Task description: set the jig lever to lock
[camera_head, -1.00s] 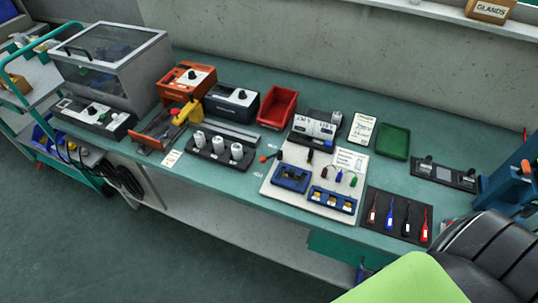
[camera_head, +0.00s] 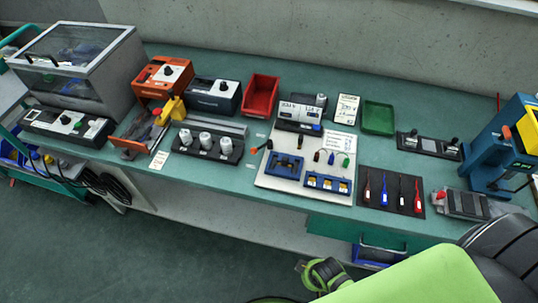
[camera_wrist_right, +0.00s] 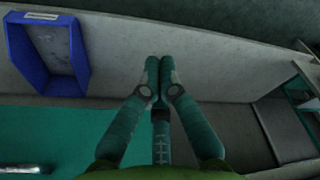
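A grey block-shaped fixture with a red knob (camera_head: 440,195) at its left end lies at the right front of the bench in the head view. It looks like the jig with its lever, but its lock markings are too small to read. My black and lime arm partly covers the area in front of it. My right gripper (camera_wrist_right: 159,72) shows in the right wrist view with its fingertips together and nothing between them. It is apart from the fixture, near the bench front. My left gripper is not in view.
A blue press (camera_head: 500,150) stands at the right end. A black mat (camera_head: 390,207) with several coloured tools lies left of the fixture. A white board (camera_head: 268,183) with blue holders is mid-bench. A blue bin (camera_wrist_right: 78,80) shows in the right wrist view.

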